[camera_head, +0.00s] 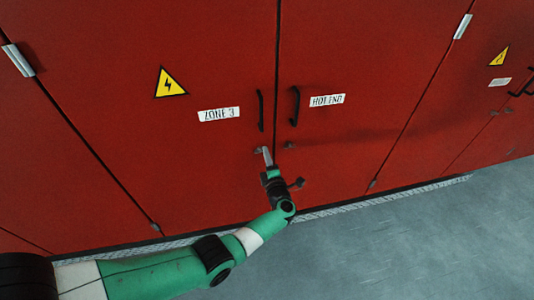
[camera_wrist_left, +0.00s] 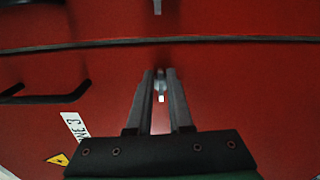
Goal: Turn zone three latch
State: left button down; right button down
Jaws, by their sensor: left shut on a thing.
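The red cabinet door with the "ZONE 3" label (camera_head: 218,114) stands left of the middle seam in the head view. Its small latch (camera_head: 258,150) sits below the black handle (camera_head: 261,111), close to the seam. My left gripper (camera_head: 267,156) reaches up from below to this latch. In the left wrist view the two fingers of my left gripper (camera_wrist_left: 160,82) are closed around the small grey latch (camera_wrist_left: 160,86) on the red door. The fingers hide part of the latch, so its exact angle is hard to tell. My right gripper is in neither view.
The neighbouring door labelled "HOT END" (camera_head: 327,100) has its own black handle (camera_head: 295,106) and a small latch (camera_head: 290,145) just right of the seam. A yellow warning sign (camera_head: 170,83) is on the left door. Grey floor (camera_head: 400,240) lies clear in front.

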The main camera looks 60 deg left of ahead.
pick_arm(q)
jog(key=shift+s+a+f+m, duration=0.1)
jog(key=shift+s+f+m, duration=0.1)
jog(key=shift+m, duration=0.1)
dwell(0.4)
jog(key=c, duration=1.1)
grip_release()
jog(key=shift+o, duration=0.6)
jog(key=shift+s, duration=0.15)
jog(key=p+v, duration=0.2)
jog(key=v, duration=0.9)
jog(key=shift+d+p, duration=0.3)
jog(key=shift+p, duration=0.05)
jog(key=shift+o, duration=0.2)
jog(key=shift+r, duration=0.15)
